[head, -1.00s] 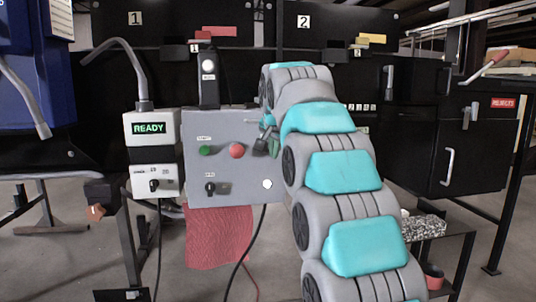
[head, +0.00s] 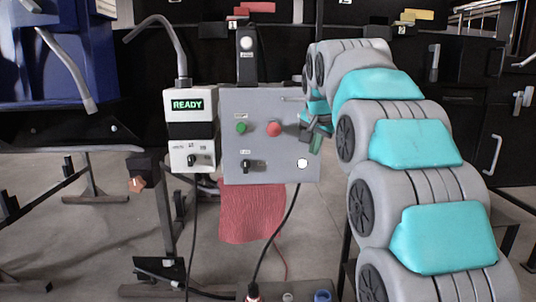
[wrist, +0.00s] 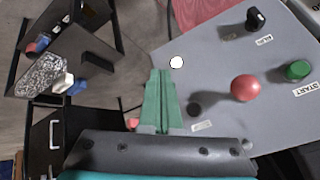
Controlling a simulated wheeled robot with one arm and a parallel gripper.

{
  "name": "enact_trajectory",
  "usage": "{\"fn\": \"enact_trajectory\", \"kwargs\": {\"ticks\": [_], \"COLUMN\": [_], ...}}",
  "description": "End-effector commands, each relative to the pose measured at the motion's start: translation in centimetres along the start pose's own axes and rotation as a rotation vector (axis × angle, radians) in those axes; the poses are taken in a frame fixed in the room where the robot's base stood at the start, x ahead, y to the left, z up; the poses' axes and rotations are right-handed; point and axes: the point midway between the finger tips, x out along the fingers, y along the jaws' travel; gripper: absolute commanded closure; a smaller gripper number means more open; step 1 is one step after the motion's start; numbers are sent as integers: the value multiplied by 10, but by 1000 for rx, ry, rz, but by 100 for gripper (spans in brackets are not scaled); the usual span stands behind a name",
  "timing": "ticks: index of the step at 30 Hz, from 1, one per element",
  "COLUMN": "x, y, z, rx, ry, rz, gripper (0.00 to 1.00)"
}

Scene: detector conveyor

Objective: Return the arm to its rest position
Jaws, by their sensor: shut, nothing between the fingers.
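My arm, grey with teal covers, reaches up from the lower right of the head view. My gripper (head: 314,139) is at its far end, in front of the right part of a grey control panel (head: 259,176). In the wrist view my green gripper fingers (wrist: 163,76) lie together, shut and empty, with the panel face behind them. The red button (head: 273,129) is just left of my gripper, and it also shows in the wrist view (wrist: 245,89). Touch between gripper and panel cannot be made out.
The panel also carries a green button (head: 241,128), a black switch (head: 246,165) and a white button (head: 302,163). A box with a READY display (head: 187,105) stands to its left. A red cloth (head: 250,215) hangs below. Open floor shows at the lower left.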

Motion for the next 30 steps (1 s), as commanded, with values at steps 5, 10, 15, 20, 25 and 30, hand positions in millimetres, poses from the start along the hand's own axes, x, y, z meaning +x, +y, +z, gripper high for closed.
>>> {"fn": "enact_trajectory", "kwargs": {"ticks": [5,10,15,20,25,30], "x": [-10,-17,-30,-45,-63,-81], "y": [44,90,139,188,241,287], "z": [56,117,184,250,324,389], "rx": [-109,-214,-314,-404,-493,-566], "ry": [-115,-234,-358,-478,-611,-726], "rz": [68,120,159,185,200,202], "gripper": [100,100,100,100,100,100]}}
